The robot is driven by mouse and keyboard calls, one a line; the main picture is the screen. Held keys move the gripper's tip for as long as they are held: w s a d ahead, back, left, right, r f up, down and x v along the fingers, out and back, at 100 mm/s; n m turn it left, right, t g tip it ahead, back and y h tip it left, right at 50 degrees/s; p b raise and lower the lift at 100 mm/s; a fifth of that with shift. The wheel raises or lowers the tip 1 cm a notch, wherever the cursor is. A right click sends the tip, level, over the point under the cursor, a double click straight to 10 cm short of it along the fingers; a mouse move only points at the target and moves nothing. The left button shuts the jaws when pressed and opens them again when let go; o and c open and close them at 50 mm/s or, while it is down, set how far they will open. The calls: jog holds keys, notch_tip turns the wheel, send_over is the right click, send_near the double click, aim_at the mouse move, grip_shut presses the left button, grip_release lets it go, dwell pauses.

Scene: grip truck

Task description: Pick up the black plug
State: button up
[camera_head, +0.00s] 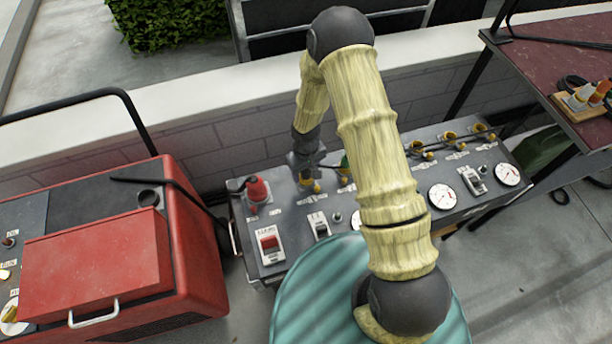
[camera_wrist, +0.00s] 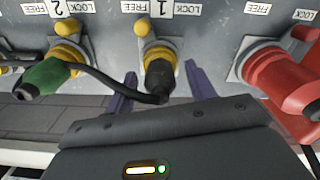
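The black plug (camera_wrist: 159,78) sits in a yellow-collared socket marked 1 on the grey panel, in the middle of the wrist view. My gripper (camera_wrist: 160,70) has its two purple fingers spread, one on each side of the plug, with visible gaps between them and it. The fingers look open and empty. In the head view my gripper (camera_head: 308,168) is over the panel's back left, and it hides most of the black plug there. A black cable runs from near the plug toward the left in the wrist view.
A green plug (camera_wrist: 43,78) is in socket 2 to the left, and a red plug (camera_wrist: 283,80) is close on the right. The grey panel (camera_head: 285,215) also carries switches and gauges. A red machine (camera_head: 190,230) stands left; a dark red table (camera_head: 550,60) stands right.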

jog(key=c, duration=1)
jog(key=shift+c, duration=0.2)
notch_tip(320, 180, up, 10)
dwell(0.4)
